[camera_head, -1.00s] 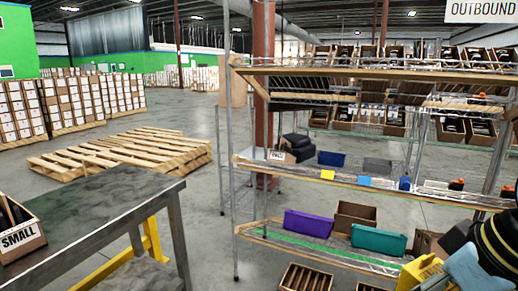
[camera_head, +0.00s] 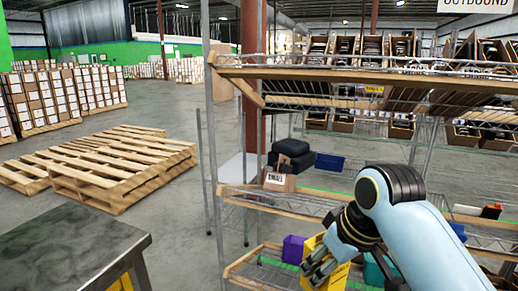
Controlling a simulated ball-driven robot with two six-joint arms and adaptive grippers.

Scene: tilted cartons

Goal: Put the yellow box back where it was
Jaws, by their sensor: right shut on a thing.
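The yellow box (camera_head: 339,279) is in the lower middle of the head view, partly covered by my right gripper (camera_head: 318,264). My right gripper is shut on it and holds it in front of the wire shelf rack, near the height of the lower shelf (camera_head: 240,268) in the picture. The box looks tilted, and its lower end is cut off by the frame edge. I cannot tell whether it touches the shelf. A purple bin (camera_head: 293,249) is just left of the box, and a teal bin (camera_head: 376,271) is to its right, partly hidden by my arm. My left gripper is not in view.
The middle shelf (camera_head: 236,192) carries a carton (camera_head: 280,181) at its left end, above the box. A metal post (camera_head: 211,130) bounds the rack on the left. A dark table (camera_head: 70,250) stands at lower left. Wooden pallets (camera_head: 120,165) lie behind it.

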